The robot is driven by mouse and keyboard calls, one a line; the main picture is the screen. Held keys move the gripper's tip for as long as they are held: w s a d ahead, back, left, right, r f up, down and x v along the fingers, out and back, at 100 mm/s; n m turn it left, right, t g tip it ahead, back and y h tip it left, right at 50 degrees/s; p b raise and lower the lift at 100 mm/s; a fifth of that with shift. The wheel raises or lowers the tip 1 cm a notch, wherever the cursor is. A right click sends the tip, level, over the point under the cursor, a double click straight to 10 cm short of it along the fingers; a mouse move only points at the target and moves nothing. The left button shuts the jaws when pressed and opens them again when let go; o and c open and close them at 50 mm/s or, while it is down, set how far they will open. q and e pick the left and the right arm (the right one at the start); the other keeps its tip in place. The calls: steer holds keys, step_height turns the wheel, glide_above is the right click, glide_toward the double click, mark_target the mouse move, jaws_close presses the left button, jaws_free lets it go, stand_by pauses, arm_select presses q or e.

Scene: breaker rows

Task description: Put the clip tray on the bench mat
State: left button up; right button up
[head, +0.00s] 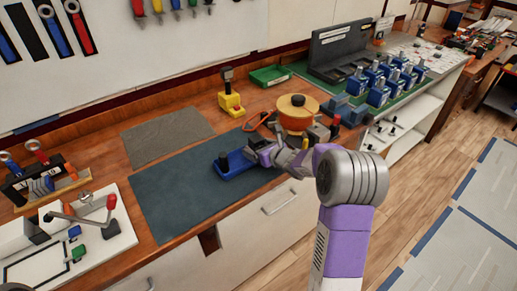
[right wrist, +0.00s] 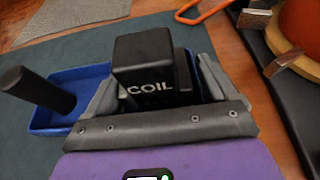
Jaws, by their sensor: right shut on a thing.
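My right gripper (head: 268,152) has its fingers on both sides of a black block marked COIL (right wrist: 155,72). A blue tray-like base (head: 238,166) with an upright black post (right wrist: 38,88) is beside and behind the block in the wrist view. I cannot tell whether block and base are one piece. The blue base is at the right end of the dark blue-green bench mat (head: 180,200); contact is unclear. A green shallow tray (head: 270,76) stands at the back of the bench. No readable label shows which is the clip tray. My left gripper is not in view.
An orange round pot (head: 298,110) and orange-handled tool (head: 257,122) are close to my right gripper. A yellow-based device (head: 231,101) stands behind. A grey mat (head: 165,137) lies behind the dark mat. Blue devices (head: 378,92) stand at right. The dark mat's left part is clear.

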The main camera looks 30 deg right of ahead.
steer(key=o, duration=1.1)
steer(key=shift+r, duration=0.1)
steer(key=shift+s+r, duration=0.15)
steer(key=shift+s, duration=0.2)
steer(key=p+v, duration=0.1)
steer(key=v, duration=1)
steer(key=shift+s+p, duration=0.15)
steer(key=shift+p, duration=0.15)
